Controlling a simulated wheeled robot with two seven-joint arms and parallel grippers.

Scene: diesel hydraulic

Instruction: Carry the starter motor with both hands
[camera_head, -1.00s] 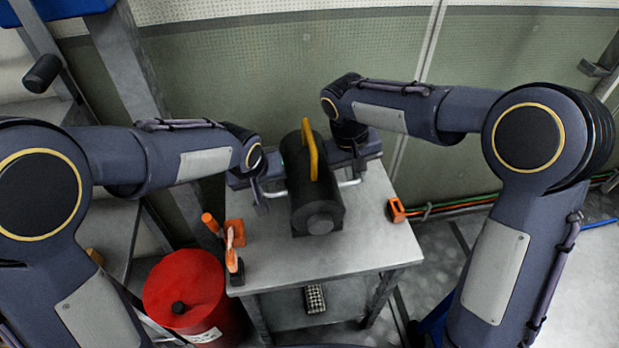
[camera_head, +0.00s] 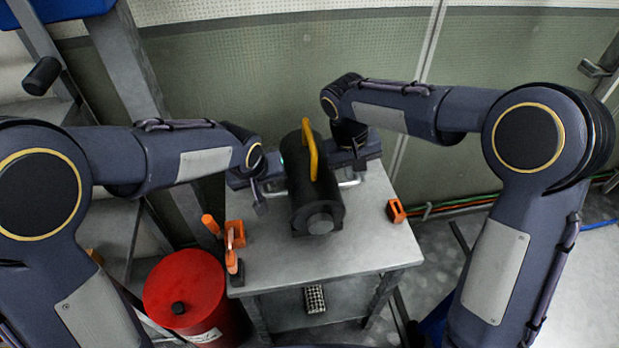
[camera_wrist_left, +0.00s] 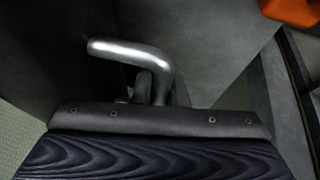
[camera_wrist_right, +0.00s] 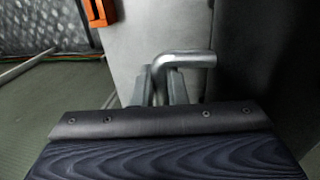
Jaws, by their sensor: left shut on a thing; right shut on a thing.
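The starter motor (camera_head: 317,200) is a dark cylinder with a yellow handle (camera_head: 310,150) on top and a silver bent bar handle on each side. It stands over the grey table; I cannot tell whether it touches the top. My left gripper (camera_head: 262,195) is shut on the left bar handle (camera_wrist_left: 128,50), which also shows in the left wrist view. My right gripper (camera_head: 358,165) is shut on the right bar handle (camera_wrist_right: 186,60), seen in the right wrist view between the fingers (camera_wrist_right: 163,85). The motor's dark body fills one side of each wrist view.
The grey table (camera_head: 330,254) has orange tools (camera_head: 233,250) at its left edge and a small orange block (camera_head: 396,211) at its right edge. A red drum (camera_head: 185,290) stands at lower left. Orange and green cables (camera_head: 450,208) run along the wall at right.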

